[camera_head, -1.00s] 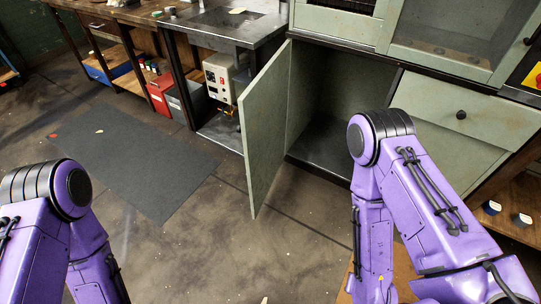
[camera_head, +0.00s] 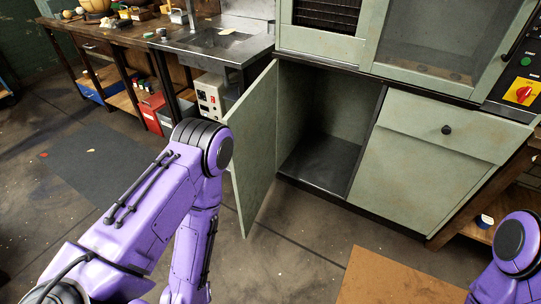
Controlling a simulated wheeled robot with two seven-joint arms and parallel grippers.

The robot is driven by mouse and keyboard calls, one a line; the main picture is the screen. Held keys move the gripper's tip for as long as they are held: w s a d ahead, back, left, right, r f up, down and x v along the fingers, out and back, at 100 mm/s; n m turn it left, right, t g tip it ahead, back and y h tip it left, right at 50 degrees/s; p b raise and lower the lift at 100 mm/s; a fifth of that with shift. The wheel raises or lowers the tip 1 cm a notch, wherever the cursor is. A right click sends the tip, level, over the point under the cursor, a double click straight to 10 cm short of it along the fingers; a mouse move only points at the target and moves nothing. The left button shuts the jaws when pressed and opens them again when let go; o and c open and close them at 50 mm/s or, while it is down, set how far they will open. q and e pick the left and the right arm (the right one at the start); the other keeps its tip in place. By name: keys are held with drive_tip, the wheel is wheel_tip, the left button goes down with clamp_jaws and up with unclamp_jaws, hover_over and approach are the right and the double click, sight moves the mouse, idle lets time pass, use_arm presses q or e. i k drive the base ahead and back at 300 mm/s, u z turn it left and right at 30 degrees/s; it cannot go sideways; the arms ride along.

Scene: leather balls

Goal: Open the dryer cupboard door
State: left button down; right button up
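The dryer cupboard door (camera_head: 255,150), a pale green panel, stands wide open, hinged at the left side of the cupboard opening. The dark cupboard interior (camera_head: 325,135) is exposed and looks empty. My purple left arm crosses the lower left, with its elbow overlapping the door's left edge in the picture; I cannot tell whether they touch. Its forearm runs down out of the frame, so the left gripper is out of view. Only a part of my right arm shows at the bottom right corner, and its gripper is also out of view.
A closed pale green drawer front (camera_head: 445,130) with a black knob adjoins the cupboard on the right. A metal sink bench (camera_head: 215,40) stands to the left. A brown board (camera_head: 395,280) lies on the floor at the front right. Floor before the cupboard is clear.

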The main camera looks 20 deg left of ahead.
sight(252, 121)
drive_tip(key=i, duration=1)
drive_tip(key=u, duration=0.05)
